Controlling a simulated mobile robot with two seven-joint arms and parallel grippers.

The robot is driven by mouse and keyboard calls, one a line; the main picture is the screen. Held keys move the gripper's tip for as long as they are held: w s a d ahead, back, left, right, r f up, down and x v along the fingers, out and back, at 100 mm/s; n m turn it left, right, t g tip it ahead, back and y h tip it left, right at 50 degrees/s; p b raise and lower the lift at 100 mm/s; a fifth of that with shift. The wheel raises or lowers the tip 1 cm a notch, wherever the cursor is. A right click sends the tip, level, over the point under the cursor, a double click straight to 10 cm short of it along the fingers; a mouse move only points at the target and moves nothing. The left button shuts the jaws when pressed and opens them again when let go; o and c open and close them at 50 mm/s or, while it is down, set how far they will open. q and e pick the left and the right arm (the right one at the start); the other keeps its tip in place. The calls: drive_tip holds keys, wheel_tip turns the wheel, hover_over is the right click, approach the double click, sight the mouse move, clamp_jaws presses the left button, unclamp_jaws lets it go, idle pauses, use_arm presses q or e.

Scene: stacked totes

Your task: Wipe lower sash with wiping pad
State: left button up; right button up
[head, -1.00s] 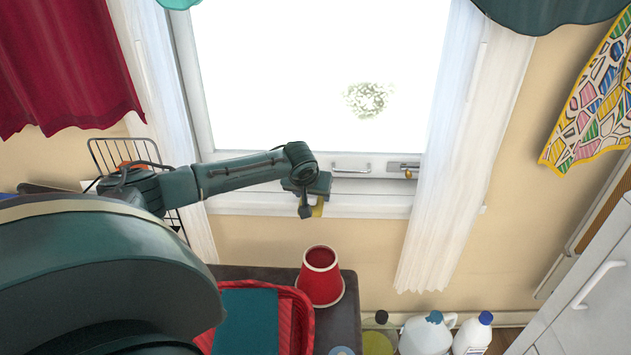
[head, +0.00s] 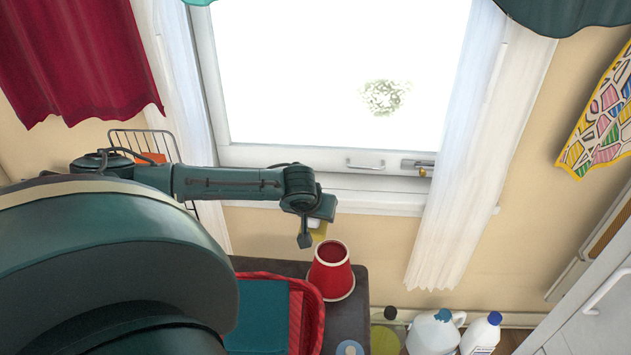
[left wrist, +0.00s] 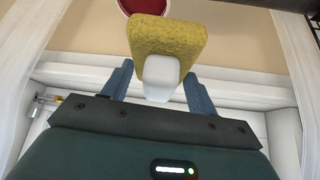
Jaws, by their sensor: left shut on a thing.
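The lower sash (head: 240,155) of the window fills the upper middle of the head view. Its glass is bright white with a speckled greyish smudge (head: 384,98) right of centre. A handle and a latch sit on its bottom rail. My left gripper (head: 313,230) is in front of the wall just below the sill. In the left wrist view, my left gripper (left wrist: 160,90) is shut on the white grip of the yellow wiping pad (left wrist: 165,40). In the head view the pad (head: 319,233) is mostly hidden behind the gripper. My right gripper is not in view.
A red cup-shaped container (head: 331,272) stands on a dark surface below the gripper, beside a red basket (head: 312,318). Bottles (head: 433,333) stand at lower right. White curtains (head: 460,160) flank the window. A wire rack (head: 150,140) is at left.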

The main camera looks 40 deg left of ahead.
use_arm(q)
drive_tip(key=o, duration=0.4)
drive_tip(key=shift+c, duration=0.2)
drive_tip(key=shift+w, duration=0.1)
drive_tip(key=shift+c, duration=1.4)
drive_tip(key=w+a+r+m+t+y+b, duration=0.15)
drive_tip(key=w+r+m+t+b, duration=0.35)
drive_tip(key=w+r+m+t, duration=1.15)
drive_tip(key=shift+n+g, duration=0.45)
drive_tip(key=shift+g, duration=0.1)
drive_tip(key=shift+w+a+r+b, duration=0.3)
drive_tip(key=shift+a+b, duration=0.1)
drive_tip(key=shift+a, duration=0.25)
drive_tip(key=shift+w+a+r+b, duration=0.15)
drive_tip(key=shift+w+a+b, duration=0.2)
drive_tip(key=shift+a, duration=0.3)
drive_tip(key=shift+w+a+r+b, duration=0.25)
drive_tip(key=shift+a+b, duration=0.2)
drive_tip(key=shift+a, duration=0.2)
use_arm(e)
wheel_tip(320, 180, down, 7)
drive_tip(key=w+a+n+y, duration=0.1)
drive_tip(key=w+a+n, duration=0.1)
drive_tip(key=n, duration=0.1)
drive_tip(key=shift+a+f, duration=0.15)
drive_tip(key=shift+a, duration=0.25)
